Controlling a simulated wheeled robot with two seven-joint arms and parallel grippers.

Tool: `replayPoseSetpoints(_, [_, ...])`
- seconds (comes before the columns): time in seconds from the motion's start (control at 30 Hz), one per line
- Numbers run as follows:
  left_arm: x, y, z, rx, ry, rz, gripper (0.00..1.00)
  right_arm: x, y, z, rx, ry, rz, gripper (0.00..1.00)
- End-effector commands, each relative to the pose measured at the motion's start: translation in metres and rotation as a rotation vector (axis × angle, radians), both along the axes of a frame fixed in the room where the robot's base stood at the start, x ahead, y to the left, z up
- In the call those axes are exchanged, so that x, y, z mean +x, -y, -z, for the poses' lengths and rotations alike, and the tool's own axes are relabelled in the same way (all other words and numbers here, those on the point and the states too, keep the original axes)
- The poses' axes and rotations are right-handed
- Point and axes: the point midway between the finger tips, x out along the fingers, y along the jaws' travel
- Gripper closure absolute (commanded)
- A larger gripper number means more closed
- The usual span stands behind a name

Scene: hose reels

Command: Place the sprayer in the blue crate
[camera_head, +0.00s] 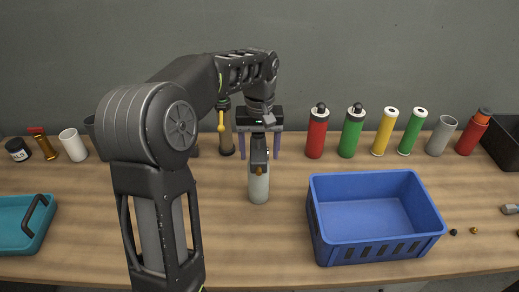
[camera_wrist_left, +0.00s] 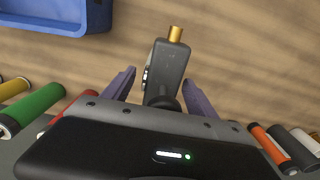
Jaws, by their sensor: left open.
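The sprayer (camera_head: 258,188) stands upright on the wooden table left of the blue crate, with a pale body and a dark head. In the left wrist view its dark head (camera_wrist_left: 170,70) ends in a brass nozzle. My left gripper (camera_head: 259,156) is open, pointing down, with its two purple fingers on either side of the sprayer's head. Gaps show between the fingers and the head in the left wrist view (camera_wrist_left: 160,90). The blue crate (camera_head: 385,249) looks empty and stands right of the sprayer; its corner shows in the left wrist view (camera_wrist_left: 55,27). My right gripper is not in view.
Behind the crate stand a red bottle (camera_head: 317,135), green and yellow cylinders, a grey cup (camera_head: 441,137) and an orange-topped red bottle (camera_head: 472,136). A teal tray (camera_head: 14,210) is at far left and a black bin (camera_head: 504,142) at far right. Small fittings lie right of the crate.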

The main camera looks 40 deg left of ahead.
Motion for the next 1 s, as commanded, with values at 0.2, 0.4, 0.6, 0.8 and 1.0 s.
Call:
replayPoseSetpoints(0.2, [0.001,0.0,-0.013,0.0,0.002,0.0,0.33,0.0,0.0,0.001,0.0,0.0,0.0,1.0])
replayPoseSetpoints(0.4, [0.001,0.0,-0.045,0.001,0.004,0.0,0.33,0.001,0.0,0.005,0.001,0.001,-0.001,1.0])
replayPoseSetpoints(0.6, [0.0,0.0,-0.076,0.001,0.001,0.0,0.33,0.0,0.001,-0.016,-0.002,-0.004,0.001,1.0])
replayPoseSetpoints(0.8, [0.0,0.0,-0.079,0.0,0.0,0.0,0.33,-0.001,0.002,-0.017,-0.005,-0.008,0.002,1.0])
replayPoseSetpoints(1.0, [0.0,0.0,-0.078,0.0,0.0,0.0,0.33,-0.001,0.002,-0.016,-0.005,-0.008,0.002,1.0])
